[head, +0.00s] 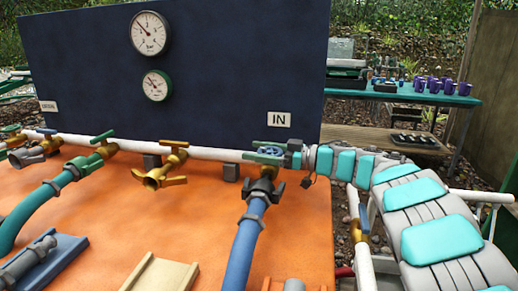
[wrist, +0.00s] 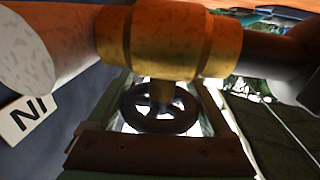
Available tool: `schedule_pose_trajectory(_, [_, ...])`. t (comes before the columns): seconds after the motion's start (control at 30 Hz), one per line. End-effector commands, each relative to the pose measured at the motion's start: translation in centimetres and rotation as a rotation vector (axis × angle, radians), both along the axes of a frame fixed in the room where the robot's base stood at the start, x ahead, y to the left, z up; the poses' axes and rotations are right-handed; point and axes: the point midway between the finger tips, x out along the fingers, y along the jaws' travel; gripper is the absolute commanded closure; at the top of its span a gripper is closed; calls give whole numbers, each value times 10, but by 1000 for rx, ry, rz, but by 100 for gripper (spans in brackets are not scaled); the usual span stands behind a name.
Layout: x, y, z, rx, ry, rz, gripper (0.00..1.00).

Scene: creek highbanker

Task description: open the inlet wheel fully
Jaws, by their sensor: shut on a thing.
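The inlet wheel (head: 270,150) is a small blue spoked handwheel below the IN sign (head: 279,119). In the wrist view the wheel (wrist: 160,107) looks dark and sits on the stem of a brass valve body (wrist: 155,42). My gripper (head: 263,154) reaches in from the right, with a green finger on each side of the wheel. It is shut on the wheel's rim. The fingers partly hide the wheel in the head view. How far the wheel is turned cannot be told.
A blue hose (head: 245,240) joins below the inlet. A brass valve (head: 165,167) stands left on the white pipe (head: 215,154). The dark blue panel (head: 225,60) with two gauges rises behind. A teal table (head: 425,98) with purple cups stands at the back right.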

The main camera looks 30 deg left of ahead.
Motion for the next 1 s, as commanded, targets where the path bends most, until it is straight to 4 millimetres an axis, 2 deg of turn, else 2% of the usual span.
schedule_pose_trajectory(0.5, [-7,-2,-1,1,-1,230,71])
schedule_pose_trajectory(1.0, [-12,-3,-1,0,2,360,71])
